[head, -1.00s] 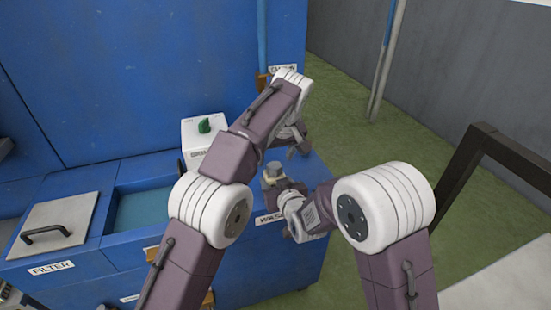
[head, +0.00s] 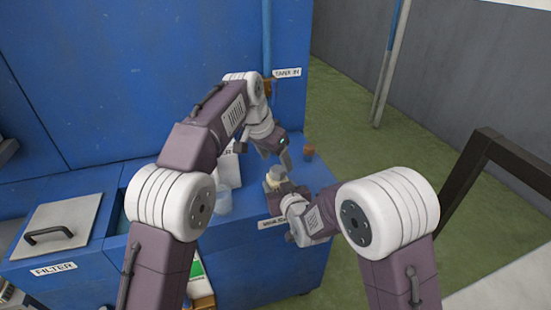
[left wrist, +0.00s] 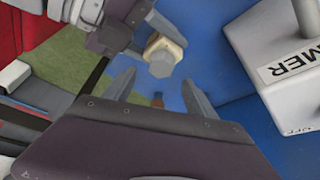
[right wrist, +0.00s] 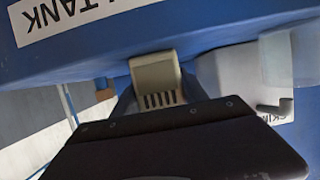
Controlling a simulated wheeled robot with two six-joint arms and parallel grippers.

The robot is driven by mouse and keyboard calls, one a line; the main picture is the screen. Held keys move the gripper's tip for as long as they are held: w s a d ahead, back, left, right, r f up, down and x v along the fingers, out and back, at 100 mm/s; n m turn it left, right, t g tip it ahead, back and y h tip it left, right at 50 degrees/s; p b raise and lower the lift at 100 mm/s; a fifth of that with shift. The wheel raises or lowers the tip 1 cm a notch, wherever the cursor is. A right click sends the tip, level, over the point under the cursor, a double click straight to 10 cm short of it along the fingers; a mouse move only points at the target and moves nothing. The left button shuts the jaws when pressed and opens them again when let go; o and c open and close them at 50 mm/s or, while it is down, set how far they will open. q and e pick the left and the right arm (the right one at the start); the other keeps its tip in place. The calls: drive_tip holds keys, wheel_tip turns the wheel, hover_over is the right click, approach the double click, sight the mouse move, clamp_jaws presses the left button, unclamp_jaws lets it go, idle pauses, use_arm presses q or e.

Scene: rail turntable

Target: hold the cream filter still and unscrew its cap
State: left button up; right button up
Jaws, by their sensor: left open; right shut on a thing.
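The cream filter (head: 271,185) stands at the right end of the blue bench, with its grey cap (head: 277,171) on top. My right gripper (head: 283,192) is shut on the filter's body from the front right. In the right wrist view the cream body (right wrist: 154,72) sits between its fingers, with dark slots at its lower edge. My left gripper (head: 284,158) is open and empty, just above and behind the cap. In the left wrist view the faceted cap (left wrist: 161,64) lies beyond the open fingertips, roughly between them and apart from both.
A white labelled box (left wrist: 290,62) stands on the bench beside my left gripper. A clear cup (head: 222,201) is near my left arm. A small brown object (head: 308,153) is at the bench's back right. A handled lid (head: 55,226) is at the left.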

sight(277, 171)
use_arm(q)
drive_tip(key=shift+f, duration=2)
clamp_jaws()
drive_tip(key=n, duration=0.2)
drive_tip(key=n+y, duration=0.1)
drive_tip(key=shift+s+d+n+t, duration=0.2)
drive_tip(key=shift+d+n+t, duration=0.1)
drive_tip(key=shift+t, duration=0.1)
drive_tip(key=shift+n+y, duration=0.5)
drive_tip(key=shift+n, duration=0.6)
